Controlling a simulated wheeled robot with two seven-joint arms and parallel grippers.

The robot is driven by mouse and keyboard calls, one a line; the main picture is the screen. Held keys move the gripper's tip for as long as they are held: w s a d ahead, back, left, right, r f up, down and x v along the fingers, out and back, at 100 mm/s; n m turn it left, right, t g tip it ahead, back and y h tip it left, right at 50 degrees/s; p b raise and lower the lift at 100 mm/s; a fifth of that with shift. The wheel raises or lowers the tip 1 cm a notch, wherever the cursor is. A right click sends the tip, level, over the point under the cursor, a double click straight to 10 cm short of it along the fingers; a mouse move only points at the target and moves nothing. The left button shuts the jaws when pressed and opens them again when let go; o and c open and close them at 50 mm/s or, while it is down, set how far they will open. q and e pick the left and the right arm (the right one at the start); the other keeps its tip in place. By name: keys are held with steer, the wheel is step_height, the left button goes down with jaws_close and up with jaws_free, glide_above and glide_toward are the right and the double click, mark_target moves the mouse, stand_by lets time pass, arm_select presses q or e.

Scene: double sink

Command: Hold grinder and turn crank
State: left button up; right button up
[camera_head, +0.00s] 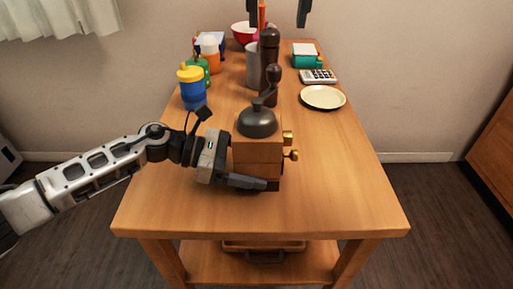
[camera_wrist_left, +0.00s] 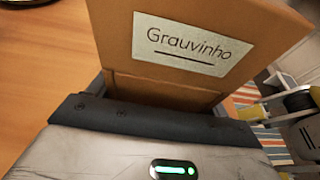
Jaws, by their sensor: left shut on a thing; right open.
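The grinder is a wooden box (camera_head: 258,157) with a dark dome (camera_head: 257,122) on top and brass knobs (camera_head: 289,146) on its right side. It stands upright near the table's middle. Its crank (camera_head: 265,100) rises from the dome to a dark knob pointing away from me. My left gripper (camera_head: 245,180) is shut on the lower part of the box, coming from the left. My right gripper (camera_head: 278,14) is open at the top edge of the head view, away from the crank.
Behind the grinder stand a tall brown mill (camera_head: 269,48) and a grey cylinder (camera_head: 253,64). A blue and yellow cup (camera_head: 192,90) is at the left, a cream plate (camera_head: 323,97) and calculator (camera_head: 318,76) at the right. The near table top (camera_head: 330,190) is clear.

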steer(key=shift+s+r, duration=0.1)
steer(key=shift+r, duration=0.2)
arm_select(q)
steer(key=o, duration=1)
steer(key=shift+o, duration=0.2)
steer(key=shift+a, duration=0.1)
